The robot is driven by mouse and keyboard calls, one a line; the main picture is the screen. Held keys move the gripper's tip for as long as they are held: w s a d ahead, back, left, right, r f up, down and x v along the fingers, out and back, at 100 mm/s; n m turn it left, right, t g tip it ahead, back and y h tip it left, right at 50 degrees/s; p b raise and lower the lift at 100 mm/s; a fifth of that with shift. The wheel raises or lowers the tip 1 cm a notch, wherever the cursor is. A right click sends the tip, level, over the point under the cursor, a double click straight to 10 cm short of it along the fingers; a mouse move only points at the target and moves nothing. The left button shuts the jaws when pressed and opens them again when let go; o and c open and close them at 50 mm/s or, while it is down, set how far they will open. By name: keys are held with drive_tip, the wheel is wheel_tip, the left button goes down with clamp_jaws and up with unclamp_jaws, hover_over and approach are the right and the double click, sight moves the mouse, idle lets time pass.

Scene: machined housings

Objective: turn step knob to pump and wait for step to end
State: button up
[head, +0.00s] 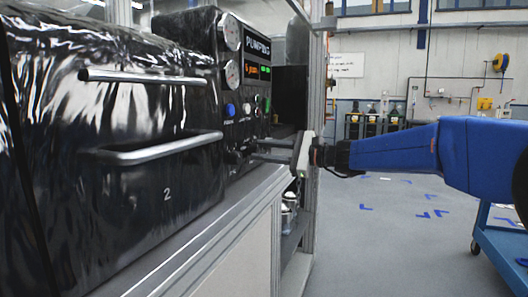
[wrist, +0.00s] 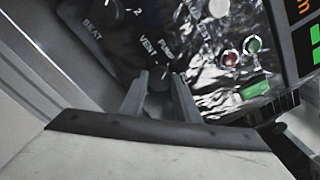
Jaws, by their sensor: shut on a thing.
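The step knob (wrist: 158,79) is a small dark knob on the black panel, with the printed words VENT and PUMP near it in the wrist view. My gripper (wrist: 160,80) has one finger on each side of it and is shut on it. The fingers hide part of the knob, and I cannot tell exactly which mark it points to. In the head view my gripper (head: 252,150) reaches from the right to the lower part of the control panel (head: 247,90). The panel display (head: 257,45) reads PUMPING, with smaller orange and green readouts below.
Two round gauges (head: 232,31) sit left of the display. A black chamber with bar handles (head: 160,148) stands to the left. Another knob (wrist: 112,12) and red and green buttons (wrist: 254,45) are near my fingers. A blue cart (head: 500,250) stands at right; the floor between is clear.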

drive_tip(key=shift+f, duration=0.1)
idle(0.4)
drive_tip(key=o, duration=1)
drive_tip(key=shift+o, duration=0.2)
drive_tip(key=shift+d, duration=0.1)
drive_tip(key=v, duration=1.7)
drive_tip(key=shift+d, duration=0.15)
drive_tip(key=shift+s, duration=0.15)
